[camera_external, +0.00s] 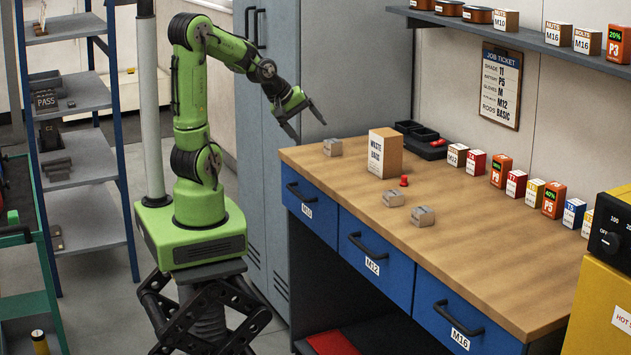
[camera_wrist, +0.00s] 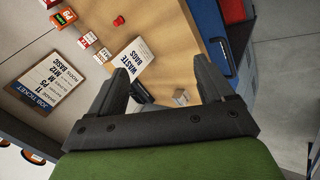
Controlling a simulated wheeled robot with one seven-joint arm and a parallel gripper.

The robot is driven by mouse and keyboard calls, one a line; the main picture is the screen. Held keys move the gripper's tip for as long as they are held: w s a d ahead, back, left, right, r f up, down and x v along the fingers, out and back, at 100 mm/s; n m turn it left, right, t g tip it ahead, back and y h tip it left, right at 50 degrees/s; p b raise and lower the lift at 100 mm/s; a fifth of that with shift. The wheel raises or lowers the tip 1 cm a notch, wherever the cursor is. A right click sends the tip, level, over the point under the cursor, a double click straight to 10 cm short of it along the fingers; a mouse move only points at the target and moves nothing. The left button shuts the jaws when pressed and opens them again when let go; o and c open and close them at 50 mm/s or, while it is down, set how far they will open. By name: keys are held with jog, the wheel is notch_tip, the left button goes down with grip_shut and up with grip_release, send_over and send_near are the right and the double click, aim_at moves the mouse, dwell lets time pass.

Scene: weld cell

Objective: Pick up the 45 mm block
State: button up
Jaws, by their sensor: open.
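No size marking is readable, so I cannot tell which is the 45 mm one. My gripper (camera_external: 311,131) is open and empty, held above the bench's left end, near the corner block. In the wrist view one grey block (camera_wrist: 181,97) shows between the fingers of my gripper (camera_wrist: 161,65), beyond them and nearer the right finger.
A waste bags box (camera_external: 385,153) stands right of the corner block. A red button-like piece (camera_external: 404,181) and a black tray (camera_external: 422,139) are near it. Several small labelled boxes line the back wall. A grey cabinet (camera_external: 350,60) rises behind. The bench's middle right is clear.

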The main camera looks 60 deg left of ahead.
jog(key=w+a+f+n+t, duration=0.2)
jog(key=w+a+f+n, duration=0.3)
jog(key=a+n, duration=0.5)
jog(key=n+t+y+p, duration=0.2)
jog(key=n+t+y, duration=0.1)
jog(key=n, duration=1.2)
send_near(331, 141)
jog(key=b+x, duration=0.1)
jog(key=x, duration=0.8)
jog(key=shift+w+f, duration=0.1)
jog(key=shift+w, duration=0.1)
jog(key=shift+s, duration=0.15)
jog(key=c, duration=1.3)
